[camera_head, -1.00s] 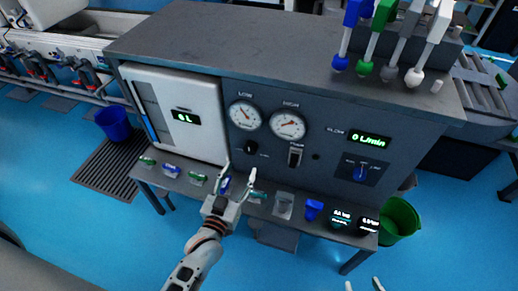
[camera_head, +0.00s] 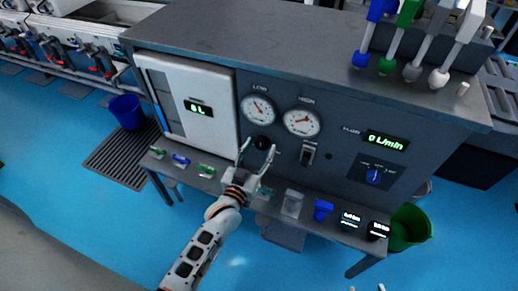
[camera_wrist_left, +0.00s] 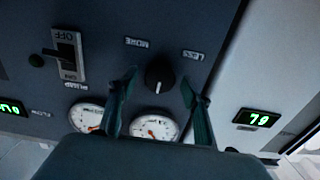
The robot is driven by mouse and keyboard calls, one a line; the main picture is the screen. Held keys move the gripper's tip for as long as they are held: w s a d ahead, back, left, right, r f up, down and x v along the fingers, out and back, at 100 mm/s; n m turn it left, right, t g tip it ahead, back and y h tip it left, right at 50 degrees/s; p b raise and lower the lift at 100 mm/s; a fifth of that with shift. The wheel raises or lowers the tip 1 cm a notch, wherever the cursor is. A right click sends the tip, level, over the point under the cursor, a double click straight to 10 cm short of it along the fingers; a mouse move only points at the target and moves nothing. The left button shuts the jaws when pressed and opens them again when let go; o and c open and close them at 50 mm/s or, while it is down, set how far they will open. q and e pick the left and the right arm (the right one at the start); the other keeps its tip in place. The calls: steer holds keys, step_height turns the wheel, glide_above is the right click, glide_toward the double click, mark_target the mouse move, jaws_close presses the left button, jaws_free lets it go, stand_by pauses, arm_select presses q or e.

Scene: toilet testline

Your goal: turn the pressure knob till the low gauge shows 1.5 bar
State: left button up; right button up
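The black pressure knob (camera_head: 263,143) sits on the dark panel under the low gauge (camera_head: 257,108). In the left wrist view the knob (camera_wrist_left: 159,75) lies between the fingers, below the MORE and LESS labels. My left gripper (camera_head: 257,146) is open in front of it, fingers on either side with visible gaps. The low gauge (camera_wrist_left: 152,128) shows partly behind the gripper body. Its needle leans up and left in the head view; the value is too small to read. Two separated tips of my right gripper (camera_head: 367,288) show at the bottom edge.
The high gauge (camera_head: 301,122) and the pump switch (camera_head: 308,153) are right of the knob. A white box with a green display (camera_head: 198,107) stands left of it. A narrow shelf with small fittings and a cup (camera_head: 292,203) runs below the panel.

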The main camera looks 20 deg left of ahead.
arm_select(q)
steer(key=c, duration=1)
arm_select(e)
steer(key=shift+s+f, duration=0.1)
steer(key=shift+f, duration=0.1)
arm_select(q)
steer(key=shift+w+r+n+p, duration=0.1)
steer(key=shift+r+n+p, duration=0.1)
steer(key=shift+n+p, duration=0.85)
steer(key=n+p, duration=0.1)
steer(key=n, duration=0.5)
steer(key=n+p, duration=0.1)
steer(key=n, duration=0.1)
steer(key=shift+f+n, duration=0.2)
steer(key=shift+n, duration=0.05)
steer(key=shift+f+n, duration=0.1)
steer(key=shift+n, duration=0.6)
arm_select(e)
steer(key=shift+s+d, duration=0.55)
steer(key=shift+d, duration=0.1)
steer(key=shift+d, duration=0.1)
